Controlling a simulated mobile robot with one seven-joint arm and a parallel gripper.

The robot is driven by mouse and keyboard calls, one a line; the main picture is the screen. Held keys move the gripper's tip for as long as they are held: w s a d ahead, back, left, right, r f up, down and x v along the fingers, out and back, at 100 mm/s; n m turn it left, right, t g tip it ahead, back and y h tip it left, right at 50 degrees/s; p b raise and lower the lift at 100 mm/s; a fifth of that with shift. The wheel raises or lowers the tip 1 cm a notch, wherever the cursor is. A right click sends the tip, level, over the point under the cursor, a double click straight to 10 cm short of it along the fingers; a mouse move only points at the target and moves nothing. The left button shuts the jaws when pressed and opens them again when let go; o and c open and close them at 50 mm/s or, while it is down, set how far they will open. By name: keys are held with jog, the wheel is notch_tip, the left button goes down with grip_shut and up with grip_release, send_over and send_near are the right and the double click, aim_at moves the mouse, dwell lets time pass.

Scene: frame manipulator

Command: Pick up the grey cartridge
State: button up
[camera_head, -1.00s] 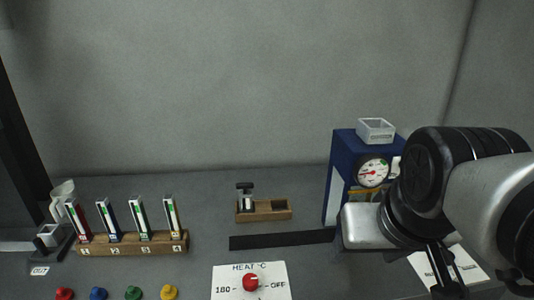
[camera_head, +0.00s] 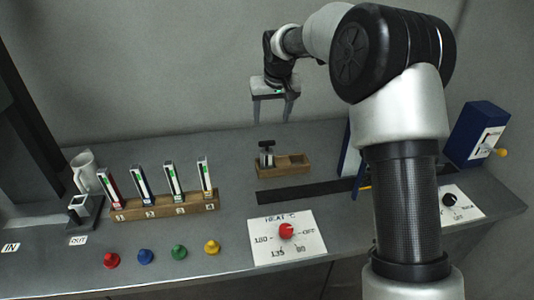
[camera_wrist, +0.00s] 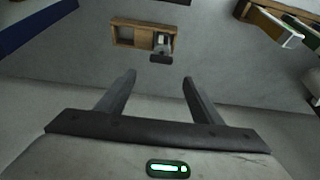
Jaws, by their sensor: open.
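A small silver-grey piece with a black top (camera_head: 267,155) stands in the left part of a wooden holder (camera_head: 295,163) on the counter. It may be the grey cartridge; I cannot tell for sure. In the wrist view the grey piece (camera_wrist: 162,40) sits at the right end of the wooden holder (camera_wrist: 128,33), beside an empty compartment. My gripper (camera_head: 272,112) is open and empty, with its fingers pointing down, above and behind the holder. In the wrist view the fingertips (camera_wrist: 159,80) are apart, with only counter between them.
A wooden rack (camera_head: 165,210) holds several slim coloured cartridges on the left. Coloured knobs and a red HEAT dial (camera_head: 286,231) lie in front. A dark strip (camera_head: 310,190) crosses before the holder.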

aim_at(267, 143)
jog(key=x, duration=1.1)
jog(key=shift+a+f+p, duration=0.15)
jog(key=shift+p, duration=0.15)
jog(key=shift+s+p+x, duration=0.1)
jog(key=shift+p+x, duration=0.1)
jog(key=shift+x, duration=1.25)
jog(key=shift+s+p+x, duration=0.15)
jog(key=shift+x, duration=1.3)
jog(key=shift+a+f, duration=0.1)
jog(key=shift+c, duration=0.5)
jog(key=c, duration=1.4)
